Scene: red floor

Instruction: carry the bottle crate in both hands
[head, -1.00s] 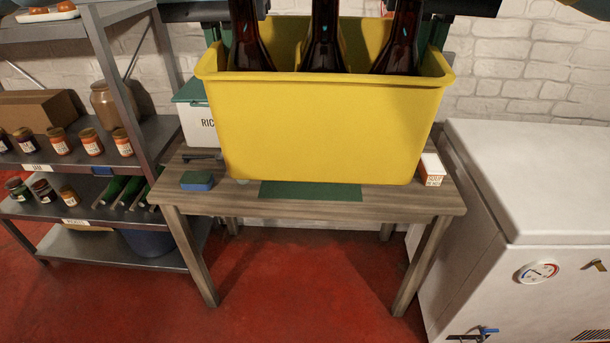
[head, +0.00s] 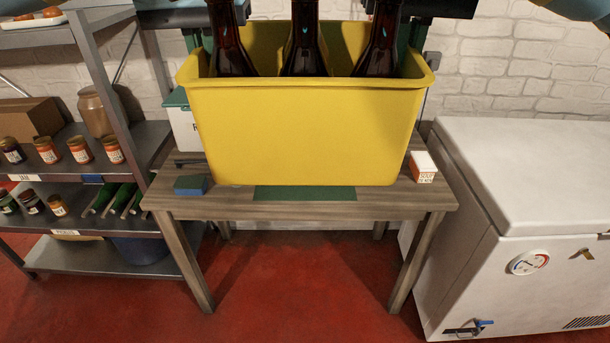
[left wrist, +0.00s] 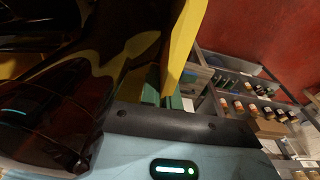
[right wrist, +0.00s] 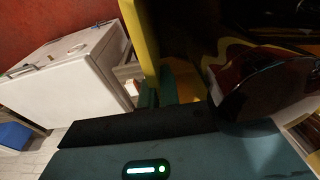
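The yellow bottle crate (head: 305,130) is upright in the middle of the head view, in front of and over the wooden table. Several dark brown bottles stand in it; three (head: 304,45) show clearly. My left gripper (left wrist: 160,92) is at the crate's left end, its green fingers at the yellow wall. My right gripper (right wrist: 157,90) is at the right end in the same way. Both look shut on the end walls, though bottles and crate partly hide the fingers. Whether the crate's underside clears the table is hidden.
The wooden table (head: 230,207) bears a green mat (head: 305,194), a blue sponge (head: 190,186), a small red-and-white box (head: 423,168) and a green-lidded bin (head: 183,122). A jar shelf (head: 150,150) stands left, a white chest freezer (head: 530,180) right. Red floor is free in front.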

